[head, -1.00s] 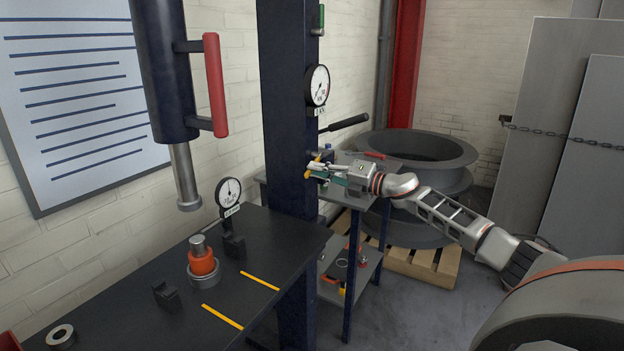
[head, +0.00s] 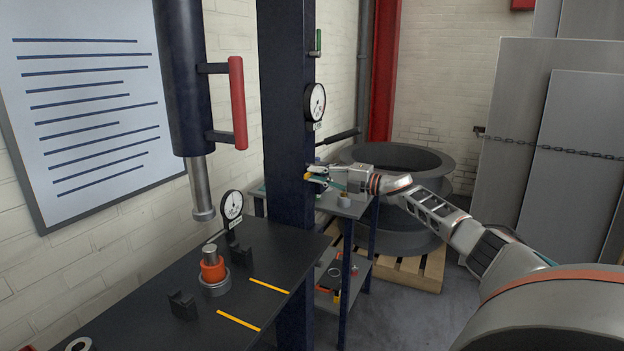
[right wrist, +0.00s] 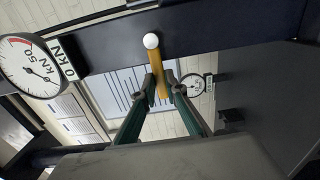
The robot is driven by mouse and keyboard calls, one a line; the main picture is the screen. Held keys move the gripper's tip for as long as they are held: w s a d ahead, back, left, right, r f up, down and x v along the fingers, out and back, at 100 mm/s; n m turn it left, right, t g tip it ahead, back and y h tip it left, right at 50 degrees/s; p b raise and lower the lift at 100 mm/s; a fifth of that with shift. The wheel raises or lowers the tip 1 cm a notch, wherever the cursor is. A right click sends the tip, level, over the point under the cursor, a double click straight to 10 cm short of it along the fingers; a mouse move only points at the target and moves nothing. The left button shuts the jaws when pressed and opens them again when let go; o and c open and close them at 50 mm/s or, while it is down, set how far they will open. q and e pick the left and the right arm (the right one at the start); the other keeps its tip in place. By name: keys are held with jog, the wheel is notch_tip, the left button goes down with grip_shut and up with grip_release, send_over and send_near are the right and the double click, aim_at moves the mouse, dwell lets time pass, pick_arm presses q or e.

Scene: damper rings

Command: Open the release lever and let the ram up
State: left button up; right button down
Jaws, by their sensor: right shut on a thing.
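The release lever (right wrist: 155,62), a yellow bar with a white ball, lies against the dark blue press column (head: 287,120) in the right wrist view. My right gripper (head: 311,177) is beside the column in the head view; its green fingers are shut on the yellow lever between the fingertips in the wrist view (right wrist: 161,84). The ram (head: 201,188) is a silver rod below the dark blue cylinder (head: 181,80). Its end hangs clear above the orange ring stack (head: 213,270) on the press table. My left gripper is not in view.
A pressure gauge (head: 315,102) sits on the column above my right gripper, with a black pump handle (head: 343,135) behind. A dial gauge (head: 232,205) and dark blocks (head: 183,305) stand on the table. A small shelf cart (head: 350,208) stands behind the column.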

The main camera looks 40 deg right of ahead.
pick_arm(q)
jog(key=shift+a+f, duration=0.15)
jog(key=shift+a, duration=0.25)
pick_arm(e)
jog(key=shift+r, duration=0.15)
jog(key=c, duration=2)
grip_release()
jog(key=shift+c, duration=0.2)
jog(key=v, duration=1.2)
